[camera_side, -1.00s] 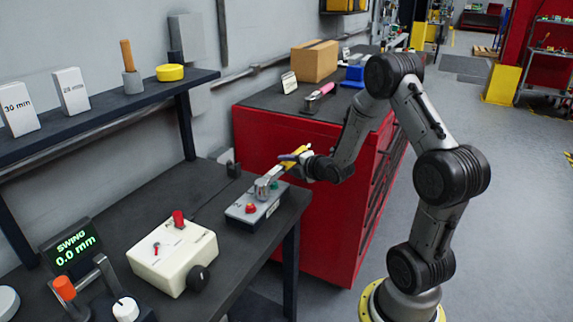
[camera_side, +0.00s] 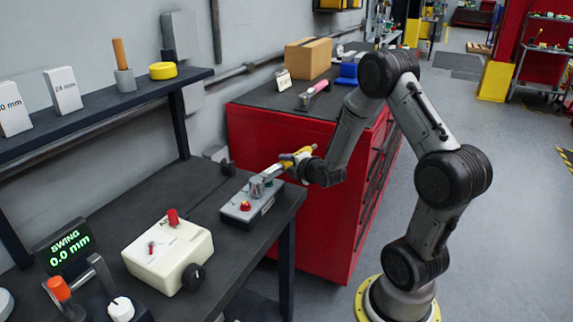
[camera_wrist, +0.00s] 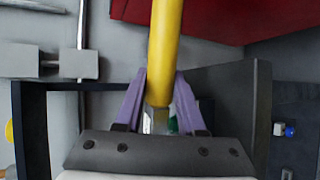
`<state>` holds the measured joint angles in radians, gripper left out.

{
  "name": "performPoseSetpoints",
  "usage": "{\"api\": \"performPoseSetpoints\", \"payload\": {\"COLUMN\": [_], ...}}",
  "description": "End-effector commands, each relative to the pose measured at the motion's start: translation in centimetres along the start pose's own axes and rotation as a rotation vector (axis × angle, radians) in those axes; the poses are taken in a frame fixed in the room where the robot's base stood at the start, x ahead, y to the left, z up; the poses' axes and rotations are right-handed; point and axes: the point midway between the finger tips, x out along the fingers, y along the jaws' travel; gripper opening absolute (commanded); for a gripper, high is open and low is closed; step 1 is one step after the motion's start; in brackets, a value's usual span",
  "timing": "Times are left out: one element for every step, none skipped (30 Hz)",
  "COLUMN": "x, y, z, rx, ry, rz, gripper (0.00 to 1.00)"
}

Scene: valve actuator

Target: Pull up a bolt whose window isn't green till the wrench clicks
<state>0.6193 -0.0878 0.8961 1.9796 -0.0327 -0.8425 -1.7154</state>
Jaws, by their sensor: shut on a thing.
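My gripper (camera_side: 303,162) is shut on the yellow handle of a wrench (camera_side: 291,160). In the wrist view the yellow handle (camera_wrist: 165,45) runs between my purple fingers (camera_wrist: 158,98). The wrench's metal head reaches down-left to a bolt (camera_side: 257,187) on a small grey fixture (camera_side: 238,217); I cannot tell how fully it is seated. A red part (camera_side: 245,206) sits at the front of the fixture. In the wrist view a green patch (camera_wrist: 172,124) shows just past my fingertips, partly hidden. The bolts' windows are too small to read.
A cream box (camera_side: 168,256) with red switches and a black knob stands on the dark bench. A display (camera_side: 67,250) reads SWING 0.0 mm. A red cabinet (camera_side: 310,215) stands behind the bench, with a pink-handled tool (camera_side: 317,88) on top.

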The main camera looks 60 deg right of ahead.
Motion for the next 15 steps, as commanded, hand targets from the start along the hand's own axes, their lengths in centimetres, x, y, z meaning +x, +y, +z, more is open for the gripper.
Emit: {"api": "performPoseSetpoints", "payload": {"x": [0.0,0.0,0.0,-0.1,-0.1,-0.2,-0.3,-0.4,-0.5,-0.6,-0.7,-0.8,-0.9,-1.0,-1.1], "y": [0.2,0.2,0.2,0.2,0.1,0.1,0.1,0.0,0.0,0.0,-0.1,-0.1,-0.2,-0.2,-0.3], "z": [0.1,0.1,0.1,0.1,0.1,0.1,0.1,0.1,0.1,0.1,0.2,0.2,0.2,0.2,0.2], "rx": [0.000,0.000,0.001,0.003,0.005,0.008,0.010,0.012,0.017,0.020,0.023,0.025,0.028,0.031,0.034], "ry": [-0.003,-0.004,-0.006,-0.009,-0.014,-0.021,-0.028,-0.035,-0.044,-0.050,-0.057,-0.066,-0.073,-0.080,-0.088], "rz": [0.005,0.005,0.004,0.004,0.003,0.002,0.001,0.001,-0.001,-0.002,-0.003,-0.005,-0.006,-0.007,-0.009], "gripper": [0.00,0.00,0.00,0.00,0.00,0.00,0.00,0.00,0.00,0.00,0.00,0.00,0.00,0.00,0.00]}}
